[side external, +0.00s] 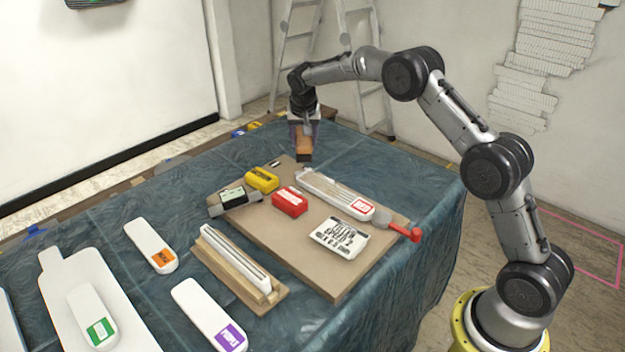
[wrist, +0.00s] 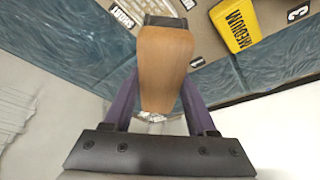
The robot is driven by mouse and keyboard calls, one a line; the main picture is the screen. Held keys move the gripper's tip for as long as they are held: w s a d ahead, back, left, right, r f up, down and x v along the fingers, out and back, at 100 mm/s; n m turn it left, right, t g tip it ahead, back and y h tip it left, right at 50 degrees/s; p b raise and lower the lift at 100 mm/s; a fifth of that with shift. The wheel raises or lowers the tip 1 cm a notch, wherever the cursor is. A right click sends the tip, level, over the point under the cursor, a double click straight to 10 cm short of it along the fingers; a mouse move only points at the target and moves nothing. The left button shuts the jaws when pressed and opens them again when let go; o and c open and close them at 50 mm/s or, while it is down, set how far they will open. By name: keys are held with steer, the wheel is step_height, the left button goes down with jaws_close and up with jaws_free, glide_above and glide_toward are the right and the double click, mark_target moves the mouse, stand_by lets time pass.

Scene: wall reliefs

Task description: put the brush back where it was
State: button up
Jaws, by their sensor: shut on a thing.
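My gripper (side external: 303,128) is shut on the brush (side external: 304,148) and holds it over the far end of the blue cloth-covered table. The brush has a brown wooden body and a dark lower end. In the wrist view the brush's wooden part (wrist: 166,65) lies between the two purple fingers of my gripper (wrist: 160,92), with its dark end pointing to the top of the picture. I cannot tell whether the brush touches the cloth. The brown board (side external: 318,270) lies nearer the camera than the brush.
The board carries a yellow block (side external: 262,179), a red block (side external: 289,202), a white card (side external: 340,238) and a red-handled tool (side external: 405,232). A wooden holder (side external: 235,262) and several white labelled pieces lie to the left. The wrist view shows a yellow "MEDIUM" piece (wrist: 235,25).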

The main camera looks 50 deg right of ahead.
steer(key=shift+w, duration=0.2)
steer(key=shift+s+a+f+n, duration=0.25)
steer(key=shift+s+f+n, duration=0.15)
steer(key=shift+f, duration=0.15)
steer(key=shift+s+a+f+n, duration=0.2)
steer(key=shift+s+f+n, duration=0.15)
steer(key=shift+f, duration=0.2)
steer(key=s+a+r+n+t+y, duration=0.15)
steer(key=s+a+n, duration=0.25)
steer(key=s+a, duration=0.65)
steer(key=s+a+r+n+y, duration=0.25)
steer(key=s+a, duration=0.45)
steer(key=s, duration=0.7)
steer(key=shift+n+h, duration=0.4)
steer(key=shift+n, duration=0.1)
steer(key=w+a+f, duration=0.1)
steer(key=w+f, duration=0.1)
steer(key=w, duration=0.2)
steer(key=w+a+f, duration=0.1)
steer(key=w+f, duration=0.2)
steer(key=w, duration=0.2)
steer(key=w+f, duration=0.3)
steer(key=w, duration=0.2)
steer(key=shift+a+f, duration=0.25)
steer(key=shift+a, duration=0.15)
steer(key=shift+w+f, duration=0.1)
steer(key=shift+f, duration=1.55)
steer(key=shift+f, duration=0.1)
